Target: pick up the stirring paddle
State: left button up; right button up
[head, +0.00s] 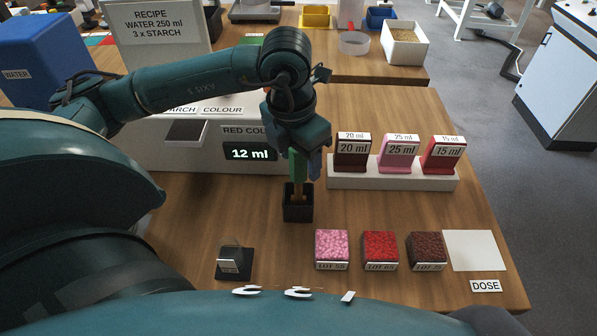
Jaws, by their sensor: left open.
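The stirring paddle (298,192) shows only as a short piece of brown wooden shaft standing upright in a small black square holder (298,211) on the wooden table. The rest of the paddle is hidden by my gripper and by the holder. My left gripper (304,174) reaches down from above, right over the holder, with its fingers pointing down. It is open, with its fingers at the top of the paddle's visible part. I cannot tell whether they touch it. My right gripper is not in view.
Three bead boxes (380,250) stand at the front, left of a white DOSE pad (474,250). A white rack (392,180) with three labelled scoops is right of the gripper. A display box reading 12 ml (250,154) stands behind left. A small black stand (234,262) is front left.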

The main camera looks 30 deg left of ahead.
pick_arm(q)
jog(key=shift+c, duration=0.5)
jog(key=c, duration=1)
jog(key=shift+o, duration=0.2)
